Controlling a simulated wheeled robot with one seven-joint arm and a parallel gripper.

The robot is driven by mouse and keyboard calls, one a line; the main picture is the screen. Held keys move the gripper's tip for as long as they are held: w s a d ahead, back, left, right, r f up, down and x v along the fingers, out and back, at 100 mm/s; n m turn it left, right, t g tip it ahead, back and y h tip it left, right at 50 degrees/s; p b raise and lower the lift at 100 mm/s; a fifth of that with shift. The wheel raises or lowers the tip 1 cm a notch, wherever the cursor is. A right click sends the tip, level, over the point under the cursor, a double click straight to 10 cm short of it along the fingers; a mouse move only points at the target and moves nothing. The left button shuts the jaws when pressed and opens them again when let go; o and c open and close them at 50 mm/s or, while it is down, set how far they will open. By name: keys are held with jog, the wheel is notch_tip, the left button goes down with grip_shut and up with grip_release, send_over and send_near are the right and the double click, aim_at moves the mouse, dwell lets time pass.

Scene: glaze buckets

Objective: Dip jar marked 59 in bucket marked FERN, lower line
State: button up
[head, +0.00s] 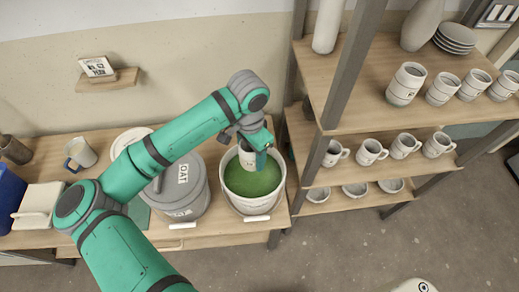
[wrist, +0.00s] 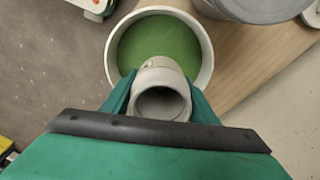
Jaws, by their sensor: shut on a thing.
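My gripper (head: 257,148) is shut on a pale grey jar (head: 246,158). In the wrist view the green fingers of my gripper (wrist: 160,100) lie on both sides of the jar (wrist: 160,75), whose open mouth faces the camera. No number is readable on the jar. The jar is over the rear part of an open white bucket (head: 275,207) of green glaze (head: 252,184). The bucket's rim (wrist: 207,55) and glaze (wrist: 158,42) also show in the wrist view. I cannot tell whether the jar's foot touches the glaze. The bucket's marking is not readable.
A grey lidded bucket marked OAT (head: 181,194) stands close left of the open bucket. A shelf unit (head: 345,60) with cups, mugs and bowls stands close on the right. A mug (head: 80,154) and a pale box (head: 38,205) are on the bench at left.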

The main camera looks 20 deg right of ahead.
jog(key=shift+a+r+m, duration=0.15)
jog(key=shift+r+m, duration=0.3)
jog(key=shift+m, duration=0.05)
jog(key=shift+s+r+m, duration=0.15)
jog(key=shift+r+m, duration=0.25)
jog(key=shift+m, duration=0.2)
jog(key=shift+d+f, duration=0.25)
jog(key=shift+f, duration=0.1)
notch_tip(320, 180, down, 3)
jog(key=shift+f, duration=0.15)
jog(key=shift+a, duration=0.1)
jog(key=shift+f, duration=2.15)
jog(key=shift+f, duration=0.15)
jog(key=shift+f, duration=2.15)
jog(key=shift+f, duration=0.1)
